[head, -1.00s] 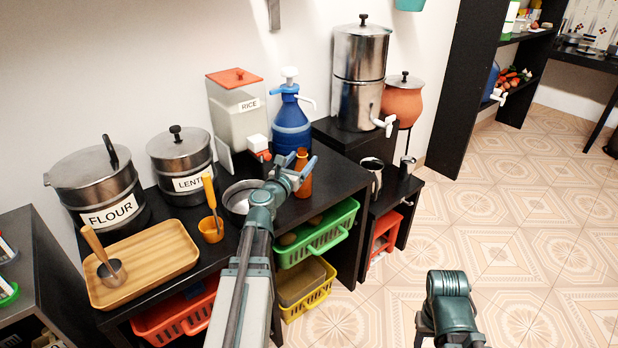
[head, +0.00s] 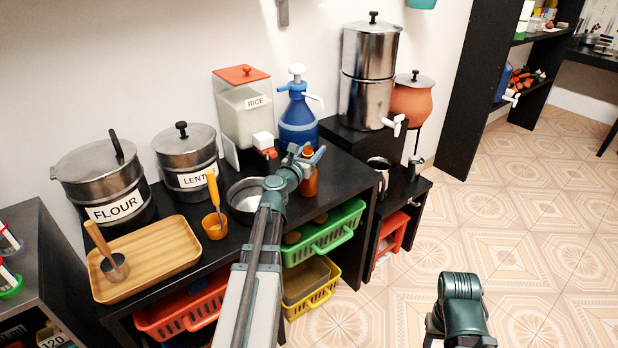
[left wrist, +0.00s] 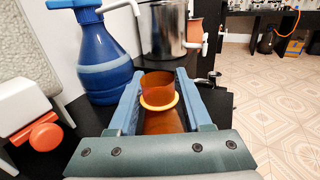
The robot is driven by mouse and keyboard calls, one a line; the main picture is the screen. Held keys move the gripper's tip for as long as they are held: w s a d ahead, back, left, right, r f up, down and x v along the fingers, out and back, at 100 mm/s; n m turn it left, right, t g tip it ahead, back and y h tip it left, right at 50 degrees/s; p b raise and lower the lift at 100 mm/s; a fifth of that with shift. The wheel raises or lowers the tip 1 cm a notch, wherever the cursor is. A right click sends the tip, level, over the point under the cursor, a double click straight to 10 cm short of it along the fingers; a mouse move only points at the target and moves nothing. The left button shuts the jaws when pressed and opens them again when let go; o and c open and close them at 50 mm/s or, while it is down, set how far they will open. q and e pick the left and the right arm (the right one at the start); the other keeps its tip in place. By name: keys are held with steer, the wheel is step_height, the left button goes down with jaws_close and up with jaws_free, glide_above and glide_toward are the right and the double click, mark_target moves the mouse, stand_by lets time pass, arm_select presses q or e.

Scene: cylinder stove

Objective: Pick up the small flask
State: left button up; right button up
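The small flask (head: 310,183), an orange-brown bottle, stands upright near the front right of the black table. My left gripper (head: 307,153) is open at its upper part, one finger to each side. In the left wrist view the amber flask (left wrist: 158,90), with a yellow ring below its rim, lies between the two blue fingers (left wrist: 159,82). A narrow gap shows beside it, so the fingers do not look closed on it. Its lower part is hidden by the gripper's palm. Part of my right arm shows at the bottom right of the head view, but its gripper does not.
A blue pump bottle (head: 298,120) and a rice dispenser (head: 240,118) stand behind the flask. A metal bowl (head: 243,205) is to its left. A steel water filter (head: 367,80) and a clay pot (head: 411,100) stand at right. Baskets sit below.

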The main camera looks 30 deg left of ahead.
arm_select(q)
jaws_close()
steer(key=shift+r, duration=0.15)
stand_by(0.4)
